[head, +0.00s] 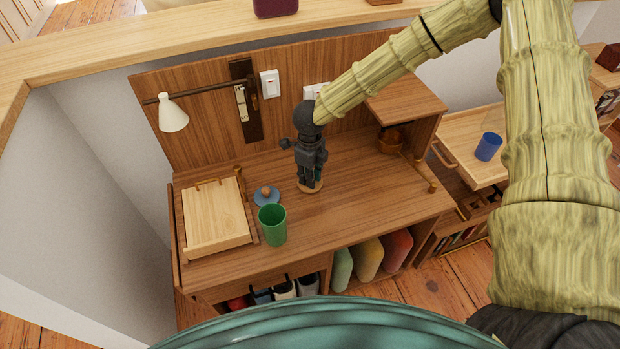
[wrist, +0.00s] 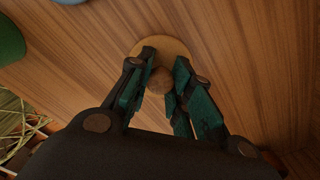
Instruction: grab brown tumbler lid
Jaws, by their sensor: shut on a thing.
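The tumbler lid is a round, light-brown disc (wrist: 172,46) with a darker round knob (wrist: 160,80), seen in the wrist view. My gripper (wrist: 161,92) points down over it, its two fingers closed on either side of the knob. In the head view my gripper (head: 311,178) stands over the desk's middle, and the lid's brown rim (head: 312,188) shows beneath the fingers. The lid appears to be at the desk surface; I cannot tell whether it touches. A brown tumbler (head: 390,141) stands at the desk's back right, below a raised shelf.
A green tumbler (head: 272,226) and a blue-grey lid (head: 266,196) with a wooden knob are left of my gripper. A wooden stand (head: 216,216) fills the desk's left end. The raised shelf (head: 405,101) overhangs the back right. The desk's front right is clear.

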